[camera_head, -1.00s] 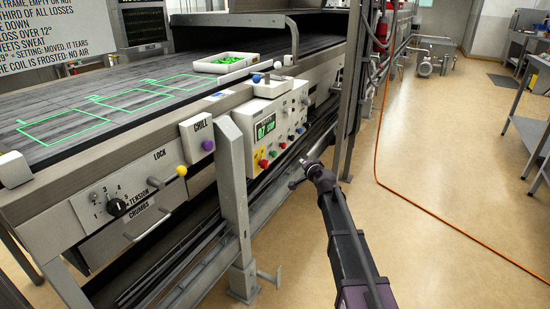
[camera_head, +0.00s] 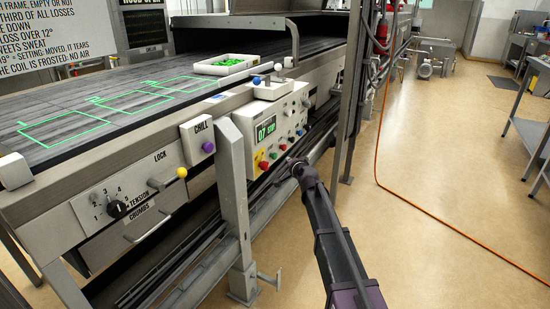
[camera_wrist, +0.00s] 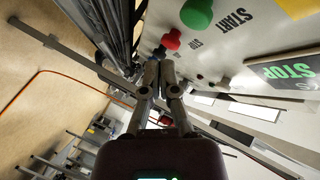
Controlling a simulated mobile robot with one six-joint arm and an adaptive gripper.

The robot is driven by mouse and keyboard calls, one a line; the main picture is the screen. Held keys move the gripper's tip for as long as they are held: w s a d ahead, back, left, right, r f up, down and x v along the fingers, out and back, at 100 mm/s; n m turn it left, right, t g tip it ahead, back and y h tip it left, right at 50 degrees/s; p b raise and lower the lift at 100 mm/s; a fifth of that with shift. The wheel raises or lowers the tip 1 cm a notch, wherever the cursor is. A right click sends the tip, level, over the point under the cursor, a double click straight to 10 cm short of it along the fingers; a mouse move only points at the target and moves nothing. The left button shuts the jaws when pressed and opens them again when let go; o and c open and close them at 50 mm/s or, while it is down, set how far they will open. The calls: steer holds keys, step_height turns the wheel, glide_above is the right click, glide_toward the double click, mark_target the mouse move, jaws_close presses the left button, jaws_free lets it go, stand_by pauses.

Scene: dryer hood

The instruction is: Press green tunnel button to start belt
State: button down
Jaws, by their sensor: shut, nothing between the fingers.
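The pale control box (camera_head: 285,115) on the side of the belt machine carries a lit green display (camera_head: 266,129) and several coloured buttons. The green button (camera_head: 273,155) is on its lower front. In the wrist view, a green button (camera_wrist: 197,13) marked START is at the top, and a red button (camera_wrist: 172,40) sits closer to the fingertips. My gripper (camera_head: 291,162) is shut and empty, just right of the lower buttons in the head view. In the wrist view its fingertips (camera_wrist: 158,68) are together, below the red button. Contact with the panel cannot be told.
A steel post (camera_head: 233,200) stands left of the box. A white tray (camera_head: 203,67) of green pieces sits on the grey belt (camera_head: 60,88). A taller upright (camera_head: 350,90) stands to the right. An orange hose (camera_head: 377,165) crosses the open floor.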

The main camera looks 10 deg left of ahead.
mark_target(275, 156)
steer(key=shift+w+a, duration=0.25)
steer(key=shift+a, duration=0.45)
steer(key=shift+w+a, duration=0.25)
steer(key=shift+a, duration=0.4)
